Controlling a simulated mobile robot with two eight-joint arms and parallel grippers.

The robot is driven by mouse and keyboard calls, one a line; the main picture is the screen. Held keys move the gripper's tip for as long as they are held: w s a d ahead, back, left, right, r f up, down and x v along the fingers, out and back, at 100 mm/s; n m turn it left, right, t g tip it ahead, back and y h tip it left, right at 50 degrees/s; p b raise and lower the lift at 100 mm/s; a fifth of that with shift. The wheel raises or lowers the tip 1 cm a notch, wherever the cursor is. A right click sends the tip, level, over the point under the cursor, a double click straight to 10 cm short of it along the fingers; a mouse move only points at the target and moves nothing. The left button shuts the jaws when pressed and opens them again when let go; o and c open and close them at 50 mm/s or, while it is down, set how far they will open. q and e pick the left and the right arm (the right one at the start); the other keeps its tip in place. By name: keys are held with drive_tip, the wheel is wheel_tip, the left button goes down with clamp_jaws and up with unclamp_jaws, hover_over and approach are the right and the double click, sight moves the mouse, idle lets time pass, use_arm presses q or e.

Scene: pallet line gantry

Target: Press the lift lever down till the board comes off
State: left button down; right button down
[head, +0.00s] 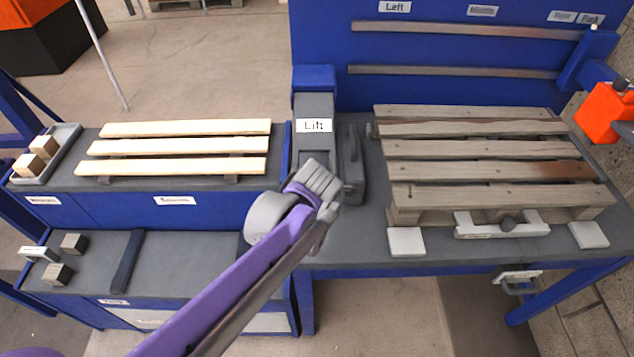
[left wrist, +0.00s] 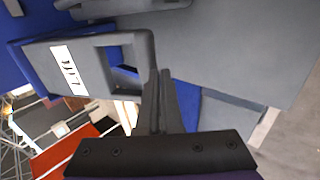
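The lift unit (head: 313,108) is a grey housing with a white "Lift" label, at the middle of the bench. It also shows in the left wrist view (left wrist: 108,38), with a rectangular opening beside the label. A dark grey upright part (head: 351,165) stands right of it; I cannot tell which piece is the lever. My left gripper (head: 330,205) is over the near end of the lift unit and hides part of it. In the left wrist view its fingers (left wrist: 163,85) are together beside the housing's edge, with nothing visible between them. A weathered pallet (head: 490,150) lies to the right, its boards in place.
Three pale boards (head: 185,128) lie on the left bench, near a grey tray (head: 62,150) of wooden blocks. White pads (head: 406,241) and a white bracket (head: 475,224) sit before the pallet. An orange block (head: 603,112) is at the far right. A blue panel (head: 450,50) stands behind.

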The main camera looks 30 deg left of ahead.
use_arm(q)
drive_tip(key=p+v, duration=0.1)
drive_tip(key=v, duration=0.5)
drive_tip(key=shift+s+r, duration=0.2)
drive_tip(key=shift+s, duration=0.15)
use_arm(e)
drive_tip(key=shift+w+a+r, duration=0.2)
drive_tip(key=shift+a+r, duration=0.1)
drive_tip(key=shift+r, duration=0.35)
use_arm(q)
drive_tip(key=shift+d, duration=0.1)
